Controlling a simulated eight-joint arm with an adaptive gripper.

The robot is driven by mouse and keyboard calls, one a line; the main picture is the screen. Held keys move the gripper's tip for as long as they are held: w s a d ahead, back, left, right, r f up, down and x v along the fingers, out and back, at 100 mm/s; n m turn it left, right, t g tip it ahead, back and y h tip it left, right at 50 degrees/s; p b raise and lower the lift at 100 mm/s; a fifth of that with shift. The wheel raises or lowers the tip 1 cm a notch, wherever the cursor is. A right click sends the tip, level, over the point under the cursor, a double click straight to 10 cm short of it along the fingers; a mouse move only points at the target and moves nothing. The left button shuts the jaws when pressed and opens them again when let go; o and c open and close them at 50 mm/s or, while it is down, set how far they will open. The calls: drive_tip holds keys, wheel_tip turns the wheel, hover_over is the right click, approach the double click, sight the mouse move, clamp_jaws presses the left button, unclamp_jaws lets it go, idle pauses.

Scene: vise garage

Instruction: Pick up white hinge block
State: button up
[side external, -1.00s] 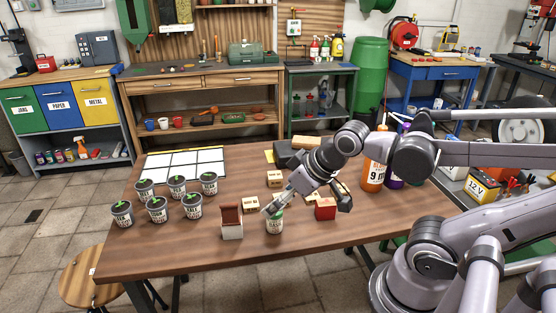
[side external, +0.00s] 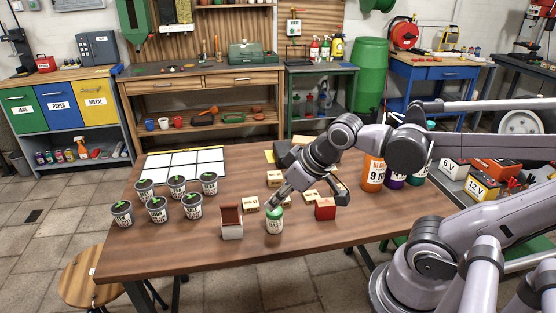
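A white block with an upright reddish-brown flap (side external: 231,221) stands near the table's front edge, left of the small can; it looks like the hinge block. My gripper (side external: 309,196) is over the table to the right of this block, with its two fingers spread wide apart. Its left finger is just above or behind the green-topped small can (side external: 274,221); I cannot tell if they touch. Its right finger is above and behind the red block (side external: 325,209). Nothing shows held between the fingers.
Several small wooden blocks (side external: 251,204) lie on the table (side external: 180,244) around and behind my gripper, partly hidden by it. Several grey labelled cans (side external: 156,209) stand at the left before a white grid mat (side external: 184,164). An orange bottle (side external: 373,174) stands at the right.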

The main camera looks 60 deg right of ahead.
drive_tip(key=w+r+n+g, duration=0.2)
drive_tip(key=w+n+g, duration=0.15)
drive_tip(key=w, duration=0.35)
drive_tip(key=n+g, duration=0.3)
drive_tip(key=n, duration=0.1)
hover_over(229, 205)
wheel_tip(229, 205, down, 3)
drive_tip(key=shift+w+d+f, duration=0.1)
drive_tip(key=shift+f, duration=2.6)
drive_tip(key=shift+w+d+f, duration=0.1)
drive_tip(key=shift+f, duration=2.55)
clamp_jaws()
